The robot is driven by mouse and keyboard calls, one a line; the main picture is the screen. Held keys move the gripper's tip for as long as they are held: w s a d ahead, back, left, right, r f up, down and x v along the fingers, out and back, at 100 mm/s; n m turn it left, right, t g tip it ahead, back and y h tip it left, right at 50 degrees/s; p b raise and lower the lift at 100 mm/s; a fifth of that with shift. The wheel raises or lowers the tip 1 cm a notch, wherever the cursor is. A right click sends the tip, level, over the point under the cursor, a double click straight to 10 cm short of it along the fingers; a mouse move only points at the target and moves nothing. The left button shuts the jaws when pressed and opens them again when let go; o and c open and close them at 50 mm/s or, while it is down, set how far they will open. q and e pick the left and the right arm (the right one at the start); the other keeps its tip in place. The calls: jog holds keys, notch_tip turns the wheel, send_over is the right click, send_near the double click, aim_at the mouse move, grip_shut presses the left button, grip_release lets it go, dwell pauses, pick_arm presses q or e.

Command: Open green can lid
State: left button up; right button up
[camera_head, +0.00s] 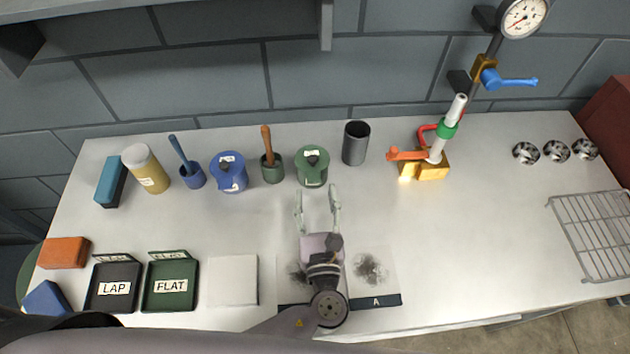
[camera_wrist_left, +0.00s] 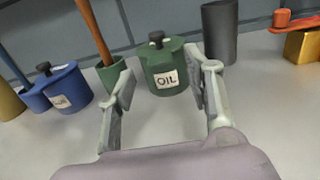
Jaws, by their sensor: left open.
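The green can (camera_head: 312,170) stands upright at the back middle of the bench. Its green lid (camera_head: 313,156) with a dark knob sits on top. In the left wrist view the can (camera_wrist_left: 166,78) shows an OIL label, and the knob of its lid (camera_wrist_left: 157,40) points up. My left gripper (camera_head: 317,192) is open and empty, in front of the can and apart from it. In the left wrist view its two fingers (camera_wrist_left: 166,80) frame the can from the near side. My right gripper is not in view.
A green pot with a brown-handled brush (camera_head: 272,170) and a blue lidded can (camera_head: 230,175) stand left of the green can. A dark grey cup (camera_head: 355,143) stands to its right.

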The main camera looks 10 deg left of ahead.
aim_at(313, 178)
pick_arm(q)
jog(key=shift+w+a, duration=0.2)
jog(key=shift+w, duration=0.65)
jog(key=shift+w+a, duration=0.15)
jog(key=shift+w, duration=0.7)
jog(key=shift+s+a, duration=0.1)
jog(key=c, duration=1)
grip_shut()
